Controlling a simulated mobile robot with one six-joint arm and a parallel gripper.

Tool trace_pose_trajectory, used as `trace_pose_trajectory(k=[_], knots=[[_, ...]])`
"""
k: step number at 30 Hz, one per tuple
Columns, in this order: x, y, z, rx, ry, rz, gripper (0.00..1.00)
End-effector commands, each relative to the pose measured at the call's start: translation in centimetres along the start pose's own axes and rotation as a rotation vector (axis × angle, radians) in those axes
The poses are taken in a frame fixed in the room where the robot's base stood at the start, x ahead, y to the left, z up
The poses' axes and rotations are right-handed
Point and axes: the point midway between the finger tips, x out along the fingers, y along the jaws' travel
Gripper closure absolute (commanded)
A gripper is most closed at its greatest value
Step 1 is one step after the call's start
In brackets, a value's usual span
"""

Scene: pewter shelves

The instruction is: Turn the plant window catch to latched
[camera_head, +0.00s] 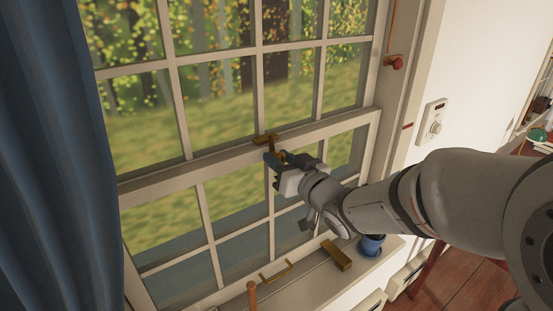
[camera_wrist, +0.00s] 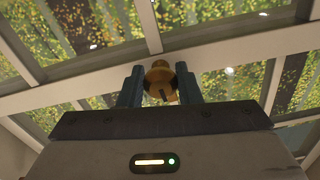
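The brass window catch (camera_head: 265,140) sits on the meeting rail of the sash window, near the middle of the head view. My gripper (camera_head: 278,158) is right at it, just below and to the right. In the wrist view the rounded brass catch (camera_wrist: 160,76) shows between the two dark blue fingers of my gripper (camera_wrist: 160,88). The fingers stand apart, one on each side, with what looks like a narrow gap to the brass. I cannot tell whether either finger touches it. The catch's lower part is hidden by my gripper in the head view.
A blue curtain (camera_head: 45,150) hangs at the left. The sill holds a brass block (camera_head: 336,254), a blue pot (camera_head: 371,245) and an orange-brown upright rod (camera_head: 252,296). A brass handle (camera_head: 277,271) is on the lower sash.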

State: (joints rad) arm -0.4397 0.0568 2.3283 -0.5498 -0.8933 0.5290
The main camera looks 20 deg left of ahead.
Motion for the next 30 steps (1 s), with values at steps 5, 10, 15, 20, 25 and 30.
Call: trace_pose_trajectory(k=[5, 10, 15, 20, 25, 30], knots=[[0.00, -0.02, 0.00, 0.000, 0.000, 0.000, 0.84], [0.00, -0.03, 0.03, 0.004, 0.000, 0.000, 0.93], [-0.01, -0.03, 0.12, 0.080, 0.001, -0.001, 0.93], [-0.01, -0.06, 0.03, 0.117, -0.001, 0.000, 0.93], [0.00, -0.07, 0.02, 0.117, -0.001, 0.000, 0.93], [0.01, -0.09, 0.02, 0.116, -0.001, -0.001, 0.59]])
